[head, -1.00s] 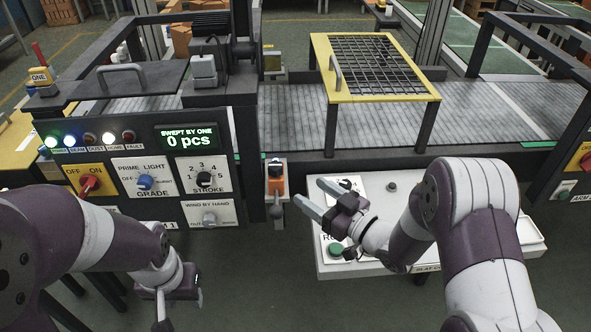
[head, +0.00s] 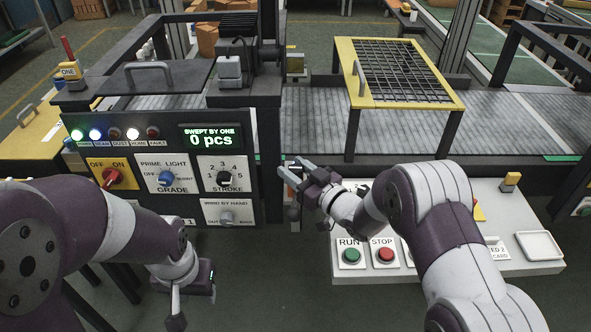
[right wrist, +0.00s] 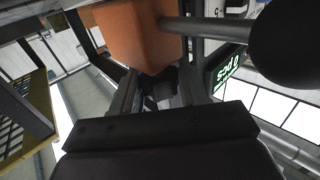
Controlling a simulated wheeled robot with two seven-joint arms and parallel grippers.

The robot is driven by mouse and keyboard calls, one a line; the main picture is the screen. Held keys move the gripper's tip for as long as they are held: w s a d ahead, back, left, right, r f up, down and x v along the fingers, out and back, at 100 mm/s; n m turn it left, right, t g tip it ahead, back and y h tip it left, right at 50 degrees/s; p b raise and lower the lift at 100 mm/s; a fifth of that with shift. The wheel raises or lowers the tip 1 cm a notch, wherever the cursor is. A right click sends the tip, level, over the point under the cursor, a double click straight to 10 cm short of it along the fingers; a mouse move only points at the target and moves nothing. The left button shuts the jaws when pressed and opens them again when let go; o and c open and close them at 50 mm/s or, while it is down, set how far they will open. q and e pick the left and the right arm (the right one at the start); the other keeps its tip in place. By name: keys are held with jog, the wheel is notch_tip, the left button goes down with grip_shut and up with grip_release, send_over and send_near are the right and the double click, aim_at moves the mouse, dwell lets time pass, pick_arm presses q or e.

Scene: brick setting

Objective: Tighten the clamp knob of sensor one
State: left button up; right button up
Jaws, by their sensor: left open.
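My right gripper (head: 294,168) is in front of the narrow dark post right of the control panel. Its fingers look parted. In the right wrist view an orange block (right wrist: 145,38) is just beyond the fingertips (right wrist: 157,85), with a grey rod and a large dark rounded part beside it. A small dark part shows between the fingers; I cannot tell whether they touch it. In the head view the gripper mostly hides this unit; a grey rounded end (head: 293,213) shows below. I cannot make out which part is the clamp knob. My left gripper (head: 194,298) is open and empty, low in front of the panel.
The control panel (head: 150,140) has lamps, switches and a display reading 0 pcs. The conveyor (head: 310,125) runs behind, under a yellow-framed mesh guard (head: 352,55). A white button box (head: 345,272) is below my right arm.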

jog(key=c, duration=0.3)
